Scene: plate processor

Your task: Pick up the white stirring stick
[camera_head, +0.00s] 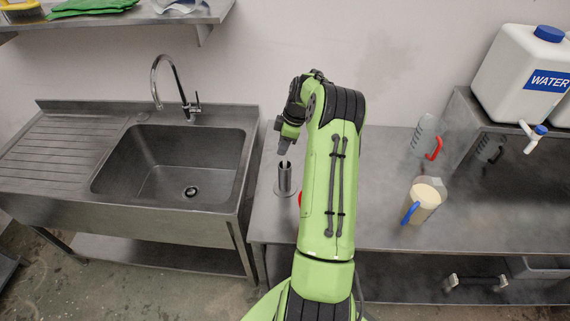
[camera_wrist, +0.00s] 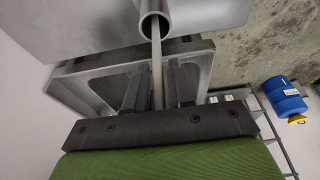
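The stirring stick (camera_wrist: 157,70) looks pale grey in the wrist view. Its one end is in the mouth of a round metal tube holder (camera_wrist: 153,8), and its shaft runs back between my gripper's two fingers. My gripper (camera_wrist: 156,72) is open, with a finger on each side of the stick and gaps showing. In the head view, my gripper (camera_head: 283,146) points down just above the upright metal holder (camera_head: 284,181), on the left part of the counter. I cannot make out the stick clearly there.
A sink (camera_head: 180,165) lies left of the holder. A red object is partly hidden behind my arm. On the right stand a clear jug with a red handle (camera_head: 426,138), a filled jug with a blue handle (camera_head: 428,197) and a water container (camera_head: 520,75).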

